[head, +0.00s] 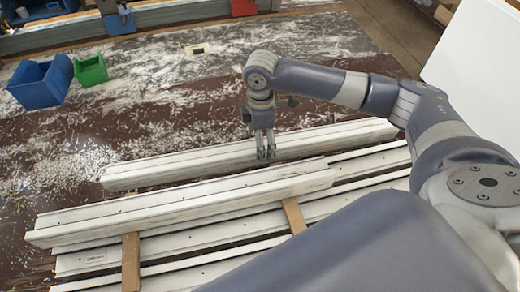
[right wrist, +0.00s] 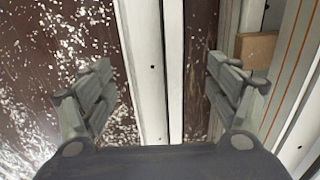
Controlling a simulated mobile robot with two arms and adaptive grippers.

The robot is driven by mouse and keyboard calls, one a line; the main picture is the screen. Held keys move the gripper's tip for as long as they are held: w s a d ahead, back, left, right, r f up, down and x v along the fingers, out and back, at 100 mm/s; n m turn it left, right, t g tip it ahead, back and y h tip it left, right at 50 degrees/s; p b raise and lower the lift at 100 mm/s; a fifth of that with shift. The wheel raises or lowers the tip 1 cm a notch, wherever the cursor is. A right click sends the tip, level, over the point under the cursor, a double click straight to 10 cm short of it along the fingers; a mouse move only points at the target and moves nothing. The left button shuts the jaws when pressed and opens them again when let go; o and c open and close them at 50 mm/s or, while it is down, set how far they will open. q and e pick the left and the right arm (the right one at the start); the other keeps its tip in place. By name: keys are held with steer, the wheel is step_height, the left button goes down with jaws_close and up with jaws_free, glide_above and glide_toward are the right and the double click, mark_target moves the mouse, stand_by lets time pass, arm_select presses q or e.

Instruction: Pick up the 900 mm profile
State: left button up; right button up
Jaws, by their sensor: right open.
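A long white profile (head: 200,165) lies on the bench, apart from and behind a stack of similar profiles. No readable length marking shows on it, so I cannot tell by sight whether it is the 900 mm one. My right gripper (head: 265,146) points down at this profile, a little right of its middle. In the right wrist view my right gripper (right wrist: 163,88) is open, with one finger on each side of the white profile (right wrist: 150,70). The fingers look apart from it; their exact height is unclear. My left gripper is not in view.
Several white profiles (head: 180,207) lie in front on wooden battens (head: 131,262). A blue bin (head: 42,84) and a green bin (head: 91,71) stand at the back left. A clamped profile (head: 180,13) runs along the back. Pale chips litter the dark bench.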

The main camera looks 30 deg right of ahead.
steer(key=f, duration=0.1)
steer(key=f+p, duration=0.1)
steer(key=f, duration=0.2)
steer(key=shift+w+d+f, duration=0.1)
steer(key=shift+w+f, duration=0.1)
steer(key=shift+w, duration=0.1)
steer(key=shift+f, duration=0.4)
steer(key=shift+c, duration=0.3)
steer(key=c, duration=1.9)
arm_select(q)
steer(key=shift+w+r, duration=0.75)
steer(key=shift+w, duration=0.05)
arm_select(e)
steer(key=shift+w+r, duration=0.1)
steer(key=shift+r, duration=0.05)
